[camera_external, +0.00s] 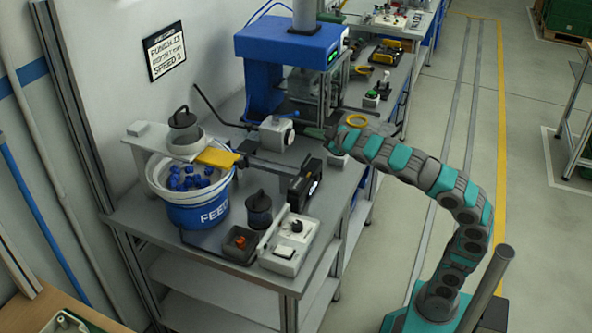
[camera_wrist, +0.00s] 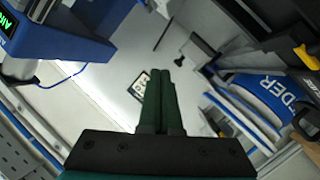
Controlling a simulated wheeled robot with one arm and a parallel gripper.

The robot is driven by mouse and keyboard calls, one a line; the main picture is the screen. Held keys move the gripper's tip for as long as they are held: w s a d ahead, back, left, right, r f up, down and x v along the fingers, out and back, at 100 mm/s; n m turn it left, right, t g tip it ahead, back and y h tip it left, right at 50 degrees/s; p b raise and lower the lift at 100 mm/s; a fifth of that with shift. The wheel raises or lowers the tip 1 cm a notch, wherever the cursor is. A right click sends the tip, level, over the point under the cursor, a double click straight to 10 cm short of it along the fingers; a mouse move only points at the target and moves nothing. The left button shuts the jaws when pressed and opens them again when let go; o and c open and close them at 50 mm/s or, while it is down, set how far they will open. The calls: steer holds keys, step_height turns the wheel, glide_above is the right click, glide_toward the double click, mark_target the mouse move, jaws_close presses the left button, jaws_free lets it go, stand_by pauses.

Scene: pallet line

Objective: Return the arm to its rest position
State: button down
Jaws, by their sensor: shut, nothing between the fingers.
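My teal and grey arm (camera_external: 400,162) reaches from its base at the lower right over the workbench. My gripper (camera_external: 312,132) is at its far end, in front of the blue press and to the right of the feeder bucket. In the wrist view the two dark green fingers of my gripper (camera_wrist: 161,76) lie side by side, shut, with nothing seen between them. They appear clear of objects, though the external view does not show the exact gap to the nearby bench parts.
The blue press (camera_external: 285,45) stands behind the gripper. The feeder bucket (camera_external: 196,217) with blue parts is on the left. A grey cylinder unit (camera_external: 276,133), a dark boxy device (camera_external: 304,186) and a control box (camera_external: 287,245) crowd the bench. The floor (camera_external: 440,100) beyond the bench is open.

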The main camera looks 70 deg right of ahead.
steer(key=s+a+f+m+g+y, duration=0.1)
steer(key=s+f+g, duration=0.7)
steer(key=s+f, duration=1.2)
steer(key=s+a+f+m+g+y, duration=0.2)
steer(key=s+f+g, duration=0.6)
steer(key=s+f, duration=1.2)
step_height(320, 180, down, 6)
steer(key=a+y, duration=0.1)
steer(key=y, duration=0.1)
steer(key=shift+r+y, duration=0.15)
steer(key=shift+y, duration=0.25)
